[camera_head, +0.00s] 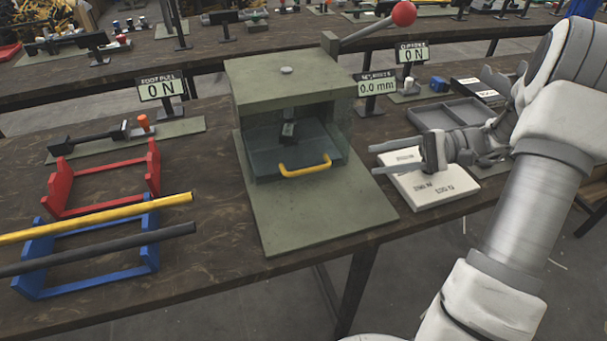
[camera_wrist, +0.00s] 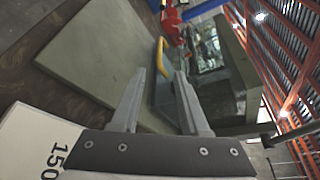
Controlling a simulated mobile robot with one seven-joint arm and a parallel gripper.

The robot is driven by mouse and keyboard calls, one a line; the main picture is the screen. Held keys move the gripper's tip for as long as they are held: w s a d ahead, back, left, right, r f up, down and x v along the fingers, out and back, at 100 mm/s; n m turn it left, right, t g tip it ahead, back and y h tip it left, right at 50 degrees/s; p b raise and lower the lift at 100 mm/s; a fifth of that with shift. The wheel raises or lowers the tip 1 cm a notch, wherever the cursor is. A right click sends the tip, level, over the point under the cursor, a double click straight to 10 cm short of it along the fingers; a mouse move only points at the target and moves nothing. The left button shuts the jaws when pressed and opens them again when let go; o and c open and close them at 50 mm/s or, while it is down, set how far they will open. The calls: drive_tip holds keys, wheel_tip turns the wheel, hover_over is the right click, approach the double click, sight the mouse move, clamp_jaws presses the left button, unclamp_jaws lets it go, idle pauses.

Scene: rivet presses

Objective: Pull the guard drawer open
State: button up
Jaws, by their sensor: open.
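The green rivet press (camera_head: 290,75) stands on the bench. Its dark, see-through guard drawer (camera_head: 265,165) sits in the front opening, above the green base plate. A yellow bar handle (camera_head: 305,167) crosses the drawer's front. My gripper (camera_head: 376,160) is open and empty, to the right of the handle, with its fingers pointing left towards it. In the wrist view, the handle (camera_wrist: 159,55) shows beyond the gap between the fingertips (camera_wrist: 160,72). It appears apart from both fingers.
A white printed block (camera_head: 433,186) lies below my gripper, and a grey divided tray (camera_head: 450,113) is behind it. Red (camera_head: 103,186) and blue (camera_head: 90,280) racks stand left, with yellow and black rods on the blue one. A red-knobbed lever (camera_head: 375,27) rises from the press.

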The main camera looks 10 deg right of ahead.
sight(311, 171)
drive_tip(key=b+x, duration=0.2)
drive_tip(key=x, duration=1.5)
drive_tip(key=shift+s+b, duration=0.1)
drive_tip(key=shift+b, duration=0.2)
clamp_jaws()
idle(0.5)
